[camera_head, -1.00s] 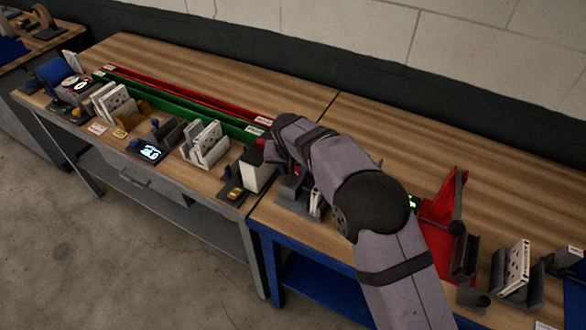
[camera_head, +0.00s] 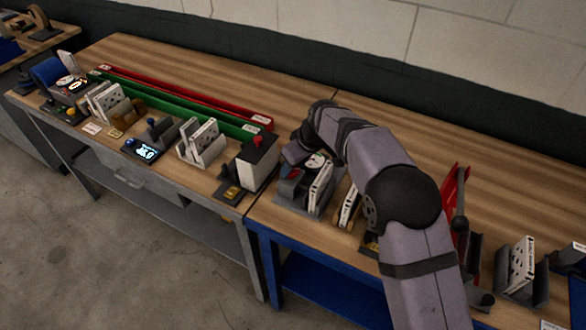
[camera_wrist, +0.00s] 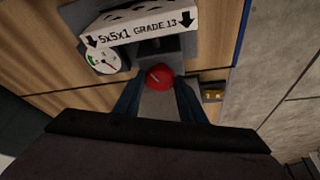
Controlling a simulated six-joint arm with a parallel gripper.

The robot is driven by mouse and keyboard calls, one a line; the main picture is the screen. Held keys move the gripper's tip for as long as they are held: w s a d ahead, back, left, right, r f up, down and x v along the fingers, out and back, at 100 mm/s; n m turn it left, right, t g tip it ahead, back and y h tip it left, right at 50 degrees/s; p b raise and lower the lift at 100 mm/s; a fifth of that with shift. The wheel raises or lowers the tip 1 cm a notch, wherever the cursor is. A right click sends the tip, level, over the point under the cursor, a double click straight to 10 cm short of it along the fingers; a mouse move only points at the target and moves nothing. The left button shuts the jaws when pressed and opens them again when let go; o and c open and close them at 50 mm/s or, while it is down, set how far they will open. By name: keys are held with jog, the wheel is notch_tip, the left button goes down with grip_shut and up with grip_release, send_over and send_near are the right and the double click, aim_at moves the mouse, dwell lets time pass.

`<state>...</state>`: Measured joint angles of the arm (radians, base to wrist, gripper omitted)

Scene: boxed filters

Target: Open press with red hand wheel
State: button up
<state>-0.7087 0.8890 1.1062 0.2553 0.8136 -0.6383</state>
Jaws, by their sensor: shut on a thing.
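A red hand wheel (camera_wrist: 159,77) sits between my two dark fingers in the wrist view. My gripper (camera_wrist: 158,88) is shut on it. In the head view a red part (camera_head: 294,173) shows on a dark grey press (camera_head: 288,193) below my wrist, and my fingertips there are mostly hidden by the arm. A white boxed filter (camera_wrist: 137,27) marked "5x5x1 GRADE 13" stands upright just beyond the wheel. It also shows in the head view (camera_head: 320,186). A round gauge (camera_wrist: 105,60) is left of the wheel.
A white and dark box with a red knob (camera_head: 257,163) stands to the left of the press. Another white filter (camera_head: 348,206) is close to its right. A red stand (camera_head: 457,190) is farther right.

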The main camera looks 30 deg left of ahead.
jog(key=n, duration=0.2)
jog(key=n+g, duration=0.1)
jog(key=shift+w+r+n, duration=0.1)
jog(key=shift+w+n, duration=0.1)
jog(key=shift+n, duration=0.2)
jog(key=shift+w+n+g+p, duration=0.1)
jog(key=shift+n+g+p, duration=0.8)
jog(key=shift+n+p, duration=0.7)
jog(key=shift+n, duration=0.3)
jog(key=o, duration=1)
jog(key=shift+b+v, duration=1.15)
jog(key=shift+v, duration=2.5)
